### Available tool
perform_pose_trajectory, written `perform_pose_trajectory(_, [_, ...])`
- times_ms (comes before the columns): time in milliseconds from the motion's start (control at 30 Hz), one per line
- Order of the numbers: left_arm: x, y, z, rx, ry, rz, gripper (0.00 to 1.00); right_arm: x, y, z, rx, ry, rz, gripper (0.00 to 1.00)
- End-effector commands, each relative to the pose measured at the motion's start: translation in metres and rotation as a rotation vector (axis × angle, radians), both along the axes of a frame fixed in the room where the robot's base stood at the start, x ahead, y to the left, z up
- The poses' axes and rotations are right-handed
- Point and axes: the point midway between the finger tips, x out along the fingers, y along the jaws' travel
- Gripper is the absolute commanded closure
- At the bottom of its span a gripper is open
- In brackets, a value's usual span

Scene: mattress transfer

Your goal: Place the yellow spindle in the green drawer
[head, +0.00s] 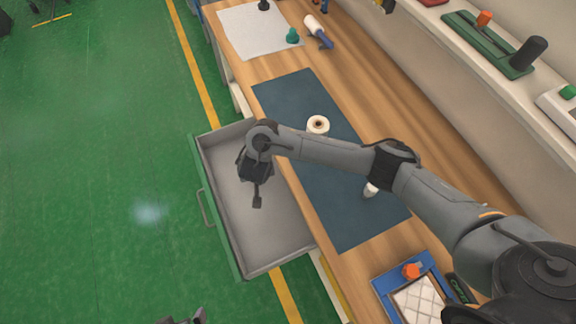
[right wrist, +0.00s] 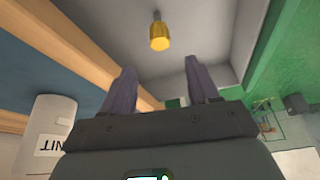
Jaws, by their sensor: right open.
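The green drawer (head: 205,172) is pulled out from the workbench, with a grey inside. My right gripper (head: 257,197) reaches in from the right and hangs over the drawer, pointing down. In the right wrist view my right gripper (right wrist: 158,88) is open, with nothing between its fingers. The yellow spindle (right wrist: 159,40) shows just beyond the fingertips, against the drawer's grey inside; whether it touches the drawer floor I cannot tell. I cannot make it out in the head view. A small grey part of my left gripper (head: 185,317) shows at the bottom edge, mostly cut off.
A blue mat (head: 345,215) on the wooden workbench (head: 365,95) holds a white spool (head: 318,124) and a white item partly behind my arm. A white sheet (head: 245,32), green spindle (head: 292,36) and blue tray (head: 385,285) lie along the bench.

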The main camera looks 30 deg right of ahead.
Motion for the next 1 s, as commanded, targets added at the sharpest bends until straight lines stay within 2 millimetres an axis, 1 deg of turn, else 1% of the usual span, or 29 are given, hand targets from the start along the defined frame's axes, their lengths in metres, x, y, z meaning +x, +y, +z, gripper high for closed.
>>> perform_pose_trajectory(67, [0.0, 0.0, 0.002, 0.0, 0.0, 0.0, 0.0, -0.004, 0.005, 0.0, 0.007, 0.0, 0.015, 0.4])
perform_pose_trajectory(133, [0.0, 0.0, 0.001, 0.0, 0.0, 0.0, 0.0, -0.009, 0.016, -0.003, 0.023, 0.0, 0.047, 0.4])
perform_pose_trajectory(167, [0.0, 0.0, 0.001, 0.0, 0.0, 0.0, 0.0, -0.013, 0.022, -0.005, 0.032, -0.001, 0.067, 0.4])
perform_pose_trajectory(267, [0.0, 0.0, 0.001, 0.0, 0.0, 0.0, 0.0, -0.029, 0.051, -0.01, 0.075, -0.015, 0.157, 0.4])
perform_pose_trajectory(300, [0.0, 0.0, 0.001, 0.0, 0.001, 0.0, 0.0, -0.037, 0.064, -0.01, 0.096, -0.025, 0.2, 0.4])
perform_pose_trajectory(400, [0.0, 0.0, 0.001, 0.0, 0.001, 0.0, 0.0, -0.06, 0.095, -0.007, 0.145, -0.061, 0.306, 0.4])
perform_pose_trajectory(467, [0.0, 0.0, 0.001, 0.0, 0.001, -0.001, 0.0, -0.074, 0.107, 0.0, 0.166, -0.088, 0.358, 0.4])
perform_pose_trajectory(533, [0.0, 0.0, 0.001, 0.0, 0.001, -0.001, 0.0, -0.089, 0.112, 0.008, 0.176, -0.116, 0.401, 0.4])
perform_pose_trajectory(567, [0.0, 0.0, 0.001, 0.001, 0.001, -0.001, 0.0, -0.094, 0.11, 0.012, 0.175, -0.125, 0.415, 0.4])
perform_pose_trajectory(667, [0.0, 0.0, 0.001, 0.002, 0.002, -0.001, 0.0, -0.115, 0.093, 0.023, 0.155, -0.138, 0.445, 0.4])
perform_pose_trajectory(767, [0.0, 0.0, 0.001, 0.002, 0.002, -0.001, 0.0, -0.138, 0.064, 0.029, 0.119, -0.122, 0.458, 0.4])
perform_pose_trajectory(900, [0.0, 0.0, 0.001, 0.002, 0.002, -0.001, 0.0, -0.177, 0.012, 0.034, 0.061, -0.062, 0.47, 0.4])
perform_pose_trajectory(1000, [0.0, 0.0, 0.001, 0.002, 0.002, -0.001, 0.0, -0.205, -0.022, 0.036, 0.026, -0.008, 0.482, 0.4])
